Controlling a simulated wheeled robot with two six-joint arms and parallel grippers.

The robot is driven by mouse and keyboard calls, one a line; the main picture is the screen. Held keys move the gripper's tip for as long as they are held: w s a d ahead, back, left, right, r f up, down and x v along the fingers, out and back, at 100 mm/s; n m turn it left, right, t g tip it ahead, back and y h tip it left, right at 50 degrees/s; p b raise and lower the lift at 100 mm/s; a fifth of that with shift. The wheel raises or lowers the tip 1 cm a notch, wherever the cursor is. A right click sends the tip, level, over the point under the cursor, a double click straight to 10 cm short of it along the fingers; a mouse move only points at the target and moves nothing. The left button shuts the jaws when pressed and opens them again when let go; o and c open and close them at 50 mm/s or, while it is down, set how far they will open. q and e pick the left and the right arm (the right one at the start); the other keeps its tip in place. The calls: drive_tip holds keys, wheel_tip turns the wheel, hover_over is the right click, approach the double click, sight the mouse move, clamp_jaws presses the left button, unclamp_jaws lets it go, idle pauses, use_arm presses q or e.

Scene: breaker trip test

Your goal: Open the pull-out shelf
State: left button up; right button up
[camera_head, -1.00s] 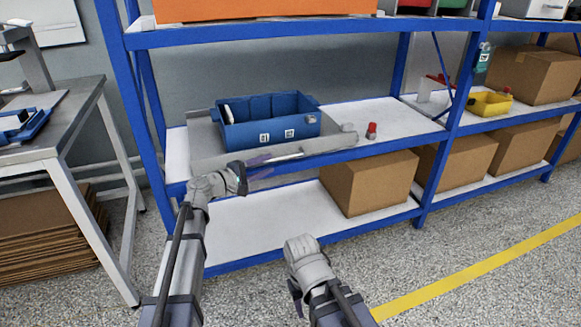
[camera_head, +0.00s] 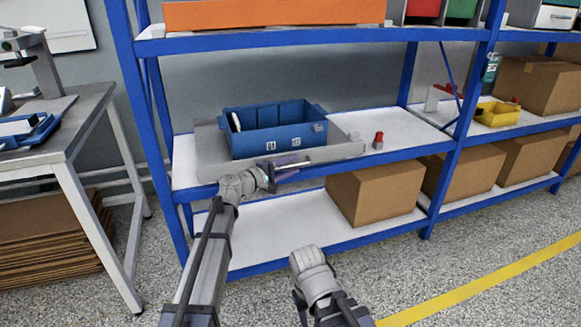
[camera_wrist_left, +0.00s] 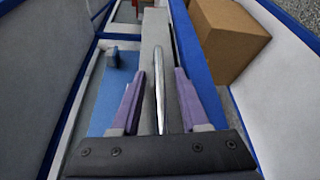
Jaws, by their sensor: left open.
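The pull-out shelf (camera_head: 209,151) is a grey tray lying on the middle level of the blue rack. A blue bin (camera_head: 258,142) stands on it. A slim silver bar handle (camera_head: 306,163) runs along its front. My left gripper (camera_head: 286,161) is at this handle, its purple fingers pointing right along the front. In the left wrist view, the handle (camera_wrist_left: 159,90) lies between the two open fingers, with a gap on each side. My right gripper (camera_head: 299,302) hangs low in front of the rack. Its fingers are mostly hidden behind its wrist.
A small red-topped object (camera_head: 378,140) stands on the middle level, right of the pull-out shelf. A cardboard box (camera_head: 375,193) stands on the lower level. A workbench (camera_head: 92,118) is at the left. The floor before the rack is clear.

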use_arm(q)
clamp_jaws()
idle(1.4)
